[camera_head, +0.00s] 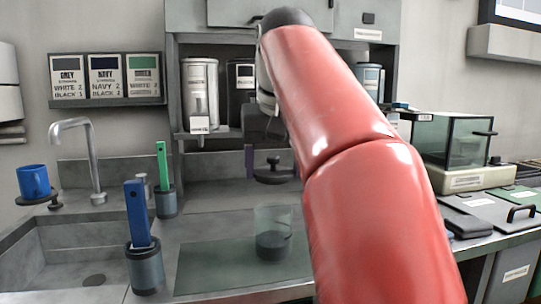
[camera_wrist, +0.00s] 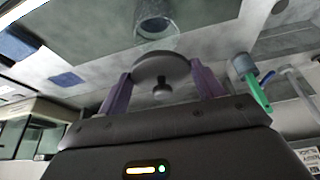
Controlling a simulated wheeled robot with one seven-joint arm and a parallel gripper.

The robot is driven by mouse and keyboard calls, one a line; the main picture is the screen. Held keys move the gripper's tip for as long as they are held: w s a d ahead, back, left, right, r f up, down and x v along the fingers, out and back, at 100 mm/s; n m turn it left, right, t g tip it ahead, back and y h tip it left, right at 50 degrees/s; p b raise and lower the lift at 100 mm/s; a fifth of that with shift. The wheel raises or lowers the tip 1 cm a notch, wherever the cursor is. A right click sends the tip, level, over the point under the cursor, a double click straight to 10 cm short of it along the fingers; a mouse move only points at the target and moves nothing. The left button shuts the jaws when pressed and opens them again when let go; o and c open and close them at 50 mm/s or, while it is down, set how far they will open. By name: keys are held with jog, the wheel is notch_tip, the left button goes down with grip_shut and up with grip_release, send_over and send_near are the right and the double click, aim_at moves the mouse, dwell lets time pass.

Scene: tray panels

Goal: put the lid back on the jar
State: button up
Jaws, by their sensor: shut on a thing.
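The lid (camera_head: 273,175) is a dark round disc with a knob on top. My gripper (camera_head: 264,165) is shut on it, and it hangs roughly level above the jar. In the wrist view the lid (camera_wrist: 160,66) sits between the two purple fingers of my gripper (camera_wrist: 163,82), knob facing the camera. The jar (camera_head: 272,222) is clear glass with dark contents, upright and open on the counter mat. A clear gap shows between lid and jar in the head view. In the wrist view the jar (camera_wrist: 155,28) is just beyond the lid, partly hidden by it.
A dark holder with a blue-handled tool (camera_head: 138,215) and one with a green-handled tool (camera_head: 162,165) stand left of the jar. A sink with a tap (camera_head: 80,125) and a blue mug (camera_head: 33,181) are farther left. A glass-walled box (camera_head: 450,138) stands right. The mat (camera_head: 205,265) around the jar is clear.

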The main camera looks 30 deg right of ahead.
jog(key=shift+f+b, duration=1.65)
jog(key=shift+f, duration=0.95)
jog(key=shift+s, duration=0.15)
jog(key=shift+f+p, duration=0.15)
jog(key=shift+p, duration=0.35)
dwell(0.5)
jog(key=o, duration=1.2)
